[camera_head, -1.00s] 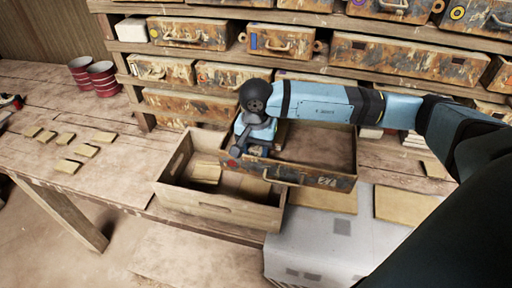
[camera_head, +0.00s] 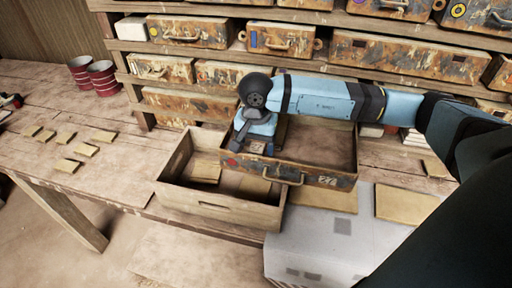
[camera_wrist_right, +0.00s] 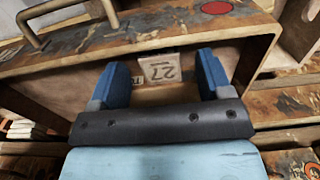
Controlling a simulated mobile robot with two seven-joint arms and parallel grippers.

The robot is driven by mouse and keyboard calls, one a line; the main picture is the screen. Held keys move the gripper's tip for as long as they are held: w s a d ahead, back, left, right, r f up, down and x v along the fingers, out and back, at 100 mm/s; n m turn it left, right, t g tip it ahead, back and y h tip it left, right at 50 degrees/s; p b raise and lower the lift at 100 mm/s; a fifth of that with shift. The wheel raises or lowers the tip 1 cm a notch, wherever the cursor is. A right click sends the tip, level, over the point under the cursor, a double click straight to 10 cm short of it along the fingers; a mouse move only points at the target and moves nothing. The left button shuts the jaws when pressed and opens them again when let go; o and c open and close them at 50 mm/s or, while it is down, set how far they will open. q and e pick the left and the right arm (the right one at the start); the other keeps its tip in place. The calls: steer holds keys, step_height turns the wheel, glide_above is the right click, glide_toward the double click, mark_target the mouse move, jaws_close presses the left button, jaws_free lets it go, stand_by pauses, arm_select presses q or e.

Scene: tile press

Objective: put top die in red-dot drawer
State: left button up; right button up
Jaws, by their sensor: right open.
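The red-dot drawer (camera_head: 320,178) is a rust-stained wooden drawer, pulled out and open at the top. Its red dot (camera_head: 231,162) is at the left end of its front, and the dot also shows in the wrist view (camera_wrist_right: 216,7). My right gripper (camera_head: 255,147) reaches down over the left end of this drawer. In the wrist view its two blue fingers (camera_wrist_right: 160,75) are apart. A small pale block marked 27 (camera_wrist_right: 160,68), likely the die, shows between them inside the drawer, with no clear contact. My left gripper is not in view.
An open wooden crate (camera_head: 215,210) with tan tiles inside stands against the drawer's left. A grey block (camera_head: 325,245) is in front. Several tan tiles (camera_head: 87,149) lie on the bench at left, near red cups (camera_head: 102,78). Shelves of drawers (camera_head: 190,31) stand behind.

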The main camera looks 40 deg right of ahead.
step_height(320, 180, up, 13)
steer(key=b, duration=0.1)
steer(key=shift+f+b, duration=0.2)
steer(key=shift+b, duration=0.2)
steer(key=shift+s, duration=0.1)
